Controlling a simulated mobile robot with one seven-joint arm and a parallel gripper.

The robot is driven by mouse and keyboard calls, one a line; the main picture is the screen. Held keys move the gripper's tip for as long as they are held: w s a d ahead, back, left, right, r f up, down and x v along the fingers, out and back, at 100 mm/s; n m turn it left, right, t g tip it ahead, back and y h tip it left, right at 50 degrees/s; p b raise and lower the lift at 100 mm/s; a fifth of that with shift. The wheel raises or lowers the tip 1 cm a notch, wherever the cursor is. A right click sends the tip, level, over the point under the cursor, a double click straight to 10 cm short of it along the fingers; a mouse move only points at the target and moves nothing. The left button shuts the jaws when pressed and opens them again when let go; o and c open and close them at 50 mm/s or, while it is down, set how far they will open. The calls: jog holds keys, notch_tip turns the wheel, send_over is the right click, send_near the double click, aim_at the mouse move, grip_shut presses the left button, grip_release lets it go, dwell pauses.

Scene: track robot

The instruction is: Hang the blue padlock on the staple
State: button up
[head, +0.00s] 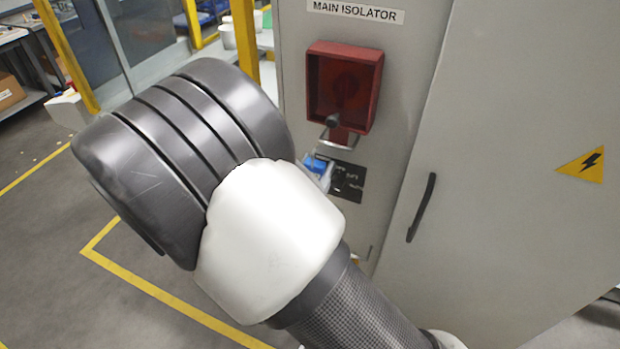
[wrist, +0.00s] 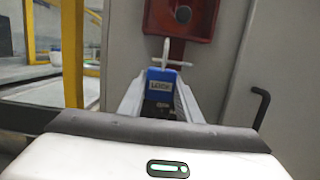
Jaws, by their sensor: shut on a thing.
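The blue padlock (wrist: 161,83) is upright between the fingers of my gripper (wrist: 160,92) in the wrist view, its lettered face towards the camera. In the head view only a little of the padlock (head: 316,164) shows past my arm. The fingers are shut on its body. The red isolator box (head: 344,88) is on the cabinet front, just above the padlock. Thin bright metal (wrist: 176,64) shows between the padlock and the box's lower part. I cannot tell shackle from staple there, nor whether the shackle is around the staple.
A dark handle (head: 421,208) sticks out from the grey cabinet door at right. A dark label plate (head: 348,181) is below the box. My arm hides much of the head view's middle. Open floor and a yellow post (head: 246,36) are at left.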

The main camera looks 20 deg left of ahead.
jog(key=shift+f+x, duration=0.15)
jog(key=shift+x, duration=0.75)
jog(key=shift+f+x, duration=0.2)
jog(key=shift+x, duration=0.65)
jog(key=shift+f+x, duration=0.15)
jog(key=shift+x, duration=0.75)
jog(key=shift+f+b, duration=0.7)
jog(key=shift+f, duration=0.05)
jog(key=o, duration=1.2)
jog(key=shift+c, duration=0.2)
jog(key=b+v, duration=0.2)
jog(key=v, duration=1.5)
jog(key=shift+s, duration=0.2)
jog(key=shift+d+f, duration=0.1)
